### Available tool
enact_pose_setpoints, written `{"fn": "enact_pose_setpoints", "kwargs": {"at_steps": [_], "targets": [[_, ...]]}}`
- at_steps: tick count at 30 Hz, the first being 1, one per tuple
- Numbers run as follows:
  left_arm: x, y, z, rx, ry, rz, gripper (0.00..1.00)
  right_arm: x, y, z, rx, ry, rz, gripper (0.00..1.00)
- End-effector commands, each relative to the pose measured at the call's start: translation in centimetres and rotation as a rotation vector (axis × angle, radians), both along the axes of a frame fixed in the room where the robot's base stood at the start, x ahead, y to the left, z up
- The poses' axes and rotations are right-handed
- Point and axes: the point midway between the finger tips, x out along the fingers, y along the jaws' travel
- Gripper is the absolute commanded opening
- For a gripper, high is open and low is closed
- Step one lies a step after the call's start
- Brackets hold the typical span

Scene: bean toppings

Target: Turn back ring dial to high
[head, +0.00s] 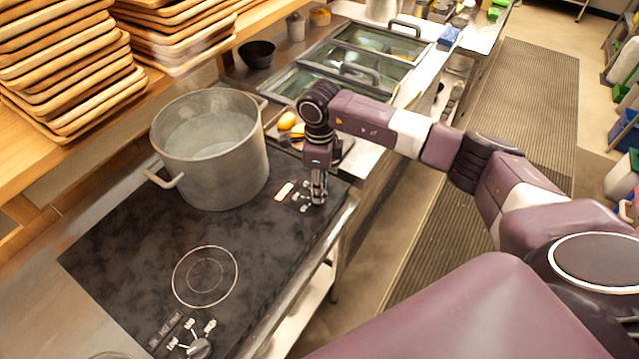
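A black cooktop (125,255) has a large grey metal pot (215,160) standing at its back, covering the ring beneath. White dial markings for the back ring (285,190) show at the cooktop's right edge. My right gripper (318,198) points down over these markings; its fingers hide the back dial, and I cannot tell whether they touch or grip it. The front ring (205,276) is bare. Its dial (199,348) is at the bottom, beside LOW, MED and HIGH type labels. My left gripper is not in view.
Stacked wooden trays (75,75) fill the upper left shelf. A tray with yellow food (287,121) lies just behind my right gripper. Glass-lidded bins (330,75) and a dark bowl (257,54) stand farther back. Floor mats (530,90) lie at the right.

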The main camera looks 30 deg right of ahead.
Motion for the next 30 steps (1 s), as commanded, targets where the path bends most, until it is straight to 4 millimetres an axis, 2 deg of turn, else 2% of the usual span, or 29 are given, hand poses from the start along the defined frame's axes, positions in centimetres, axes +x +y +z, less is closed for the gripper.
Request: {"fn": "enact_pose_setpoints", "kwargs": {"at_steps": [9,17,30], "targets": [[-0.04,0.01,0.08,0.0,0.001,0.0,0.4,-0.03,0.04,-0.41,0.001,0.001,0.0,0.28],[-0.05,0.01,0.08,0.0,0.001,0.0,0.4,-0.02,0.04,-0.37,0.001,0.0,0.0,0.0],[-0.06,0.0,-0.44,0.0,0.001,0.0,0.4,0.03,0.03,-0.43,0.001,-0.002,-0.049,0.0]]}}
